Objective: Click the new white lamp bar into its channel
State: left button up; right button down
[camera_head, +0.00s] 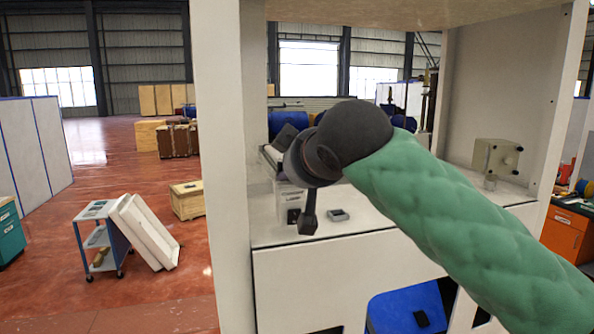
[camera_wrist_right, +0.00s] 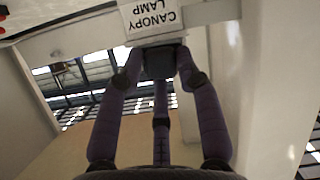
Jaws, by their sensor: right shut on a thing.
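In the right wrist view my right gripper (camera_wrist_right: 158,72) has its purple fingers closed on a dark block (camera_wrist_right: 160,57). The block is right by a white label (camera_wrist_right: 152,17) that reads CANOPY LAMP, upside down in this view. A pale bar (camera_wrist_right: 212,12) runs out beside the label; I cannot tell whether it is the lamp bar or part of the channel, nor whether the dark block belongs to it. My left gripper is in neither view.
The white cabinet has a left post (camera_head: 222,170), an overhead canopy (camera_head: 350,9) and a counter (camera_head: 385,226). A small grey part (camera_head: 339,215) lies on the counter. A beige box-like unit (camera_head: 496,157) stands at its right. A cart (camera_head: 98,235) stands on the open floor at left.

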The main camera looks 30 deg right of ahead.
jog(key=shift+w, duration=0.1)
jog(key=c, duration=0.8)
grip_release()
jog(key=shift+a, duration=0.1)
jog(key=shift+o, duration=0.2)
jog(key=shift+w+f, duration=0.1)
jog(key=shift+w, duration=0.15)
jog(key=shift+d, duration=0.2)
jog(key=o, duration=0.6)
jog(key=shift+w+f, duration=0.1)
jog(key=shift+s, duration=0.25)
